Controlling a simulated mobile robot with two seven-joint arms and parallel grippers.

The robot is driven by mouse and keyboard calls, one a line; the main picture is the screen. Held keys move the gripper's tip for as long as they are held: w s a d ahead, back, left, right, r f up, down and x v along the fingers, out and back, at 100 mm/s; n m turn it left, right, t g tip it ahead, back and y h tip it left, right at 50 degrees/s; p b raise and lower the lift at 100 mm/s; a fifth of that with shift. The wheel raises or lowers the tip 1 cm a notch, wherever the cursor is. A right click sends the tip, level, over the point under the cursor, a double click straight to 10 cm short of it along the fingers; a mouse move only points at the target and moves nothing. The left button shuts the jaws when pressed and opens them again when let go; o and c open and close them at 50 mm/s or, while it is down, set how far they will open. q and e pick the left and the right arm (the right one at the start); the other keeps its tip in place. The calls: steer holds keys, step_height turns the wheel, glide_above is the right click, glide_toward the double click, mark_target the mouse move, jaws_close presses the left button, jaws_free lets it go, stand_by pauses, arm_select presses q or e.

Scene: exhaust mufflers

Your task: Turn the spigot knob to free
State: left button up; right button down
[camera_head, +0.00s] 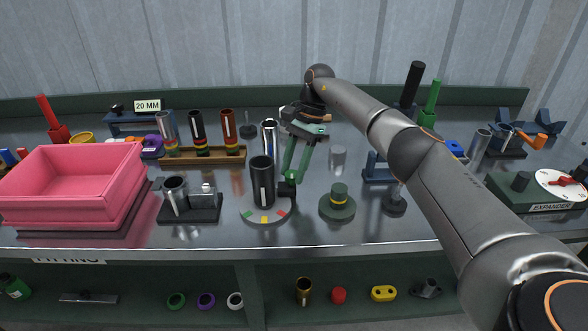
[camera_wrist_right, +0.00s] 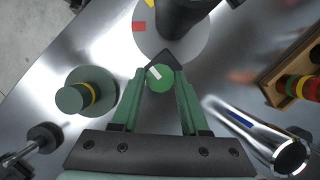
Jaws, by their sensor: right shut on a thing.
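The spigot (camera_head: 262,185) is an upright dark cylinder on a pale round base (camera_head: 266,216) with red, yellow and green marks along its front edge. A black block (camera_head: 288,190) sticks out at its right side. In the right wrist view, a round green knob (camera_wrist_right: 160,85) with a white mark sits on a dark pointed piece beside the base. My right gripper (camera_head: 290,178) comes down from above and behind, its green fingers shut on the knob, one on each side. The head view hides the knob's face. My left gripper is not in view.
A chrome tube (camera_head: 270,135) stands close behind the spigot. A green stepped disc with a yellow band (camera_head: 338,202) stands to the right. A black fixture (camera_head: 192,209) and a pink bin (camera_head: 70,185) lie to the left. The front table strip is clear.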

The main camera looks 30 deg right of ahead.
stand_by(0.3)
steer(key=c, duration=0.7)
jaws_free()
steer(key=shift+c, duration=0.2)
steer(key=o, duration=0.3)
steer(key=shift+o, duration=0.2)
steer(key=shift+r, duration=0.15)
